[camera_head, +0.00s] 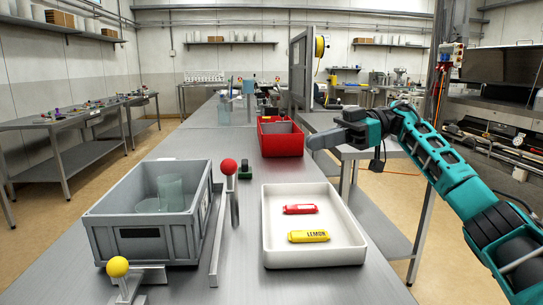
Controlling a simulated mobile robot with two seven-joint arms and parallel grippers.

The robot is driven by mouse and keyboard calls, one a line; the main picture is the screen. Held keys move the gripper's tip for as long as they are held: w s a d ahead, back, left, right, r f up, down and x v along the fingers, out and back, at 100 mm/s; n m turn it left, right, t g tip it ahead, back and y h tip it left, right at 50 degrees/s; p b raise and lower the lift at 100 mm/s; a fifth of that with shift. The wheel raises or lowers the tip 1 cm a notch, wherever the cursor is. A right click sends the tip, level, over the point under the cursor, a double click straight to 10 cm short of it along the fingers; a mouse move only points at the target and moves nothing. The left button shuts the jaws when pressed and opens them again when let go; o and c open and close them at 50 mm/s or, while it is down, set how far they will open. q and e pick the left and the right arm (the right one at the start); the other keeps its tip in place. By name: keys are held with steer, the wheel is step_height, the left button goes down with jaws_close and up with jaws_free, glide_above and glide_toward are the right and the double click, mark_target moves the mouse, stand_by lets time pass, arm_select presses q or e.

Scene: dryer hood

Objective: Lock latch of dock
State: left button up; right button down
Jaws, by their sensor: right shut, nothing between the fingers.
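A grey crate (150,235) with clear glassware (171,190) in it stands on the left of the metal bench. Next to it are metal dock parts: an upright lever with a red ball (228,167) at the crate's right side, and a low metal bracket with a yellow ball (118,267) at the front left. I cannot tell which one is the latch. My right gripper (312,141) is shut and empty, in the air right of the red bin and well beyond the balls, touching neither. My left gripper is not in view.
A white tray (270,240) with a red packet (300,209) and a yellow packet (309,236) lies right of the lever. A red bin (281,143) stands behind it. A small green-black object (245,170) sits beside the red ball. The bench between crate and tray is narrow.

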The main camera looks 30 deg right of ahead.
steer(key=b, duration=0.3)
glide_toward(231, 167)
steer(key=w+a+f, duration=0.2)
steer(key=w+a, duration=0.1)
steer(key=a, duration=0.1)
steer(key=shift+s+a+r, duration=0.1)
steer(key=shift+a+r, duration=0.05)
steer(key=shift+a, duration=0.25)
steer(key=shift+p, duration=0.4)
